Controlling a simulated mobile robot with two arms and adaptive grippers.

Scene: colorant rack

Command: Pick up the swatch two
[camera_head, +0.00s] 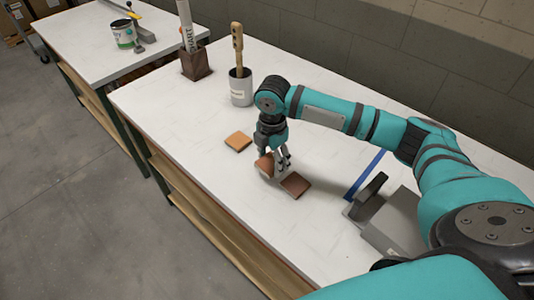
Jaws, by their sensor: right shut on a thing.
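Three small square swatches are in a row on the white worktable. An orange-tan swatch (238,141) lies flat at the left of the row. The middle, brown swatch (264,164) is tilted between the fingers of my right gripper (276,168), which points down and is shut on it. A darker red-brown swatch (295,184) lies just right of the gripper. No numbers can be read on the swatches, and the gripper partly hides the middle one. My left gripper is not in view.
A white cup with a wooden-handled brush (240,88) and a brown box holding a rolled chart (195,63) stand behind. A blue strip (364,174) and a grey device (396,226) are at right. The table's front left is clear.

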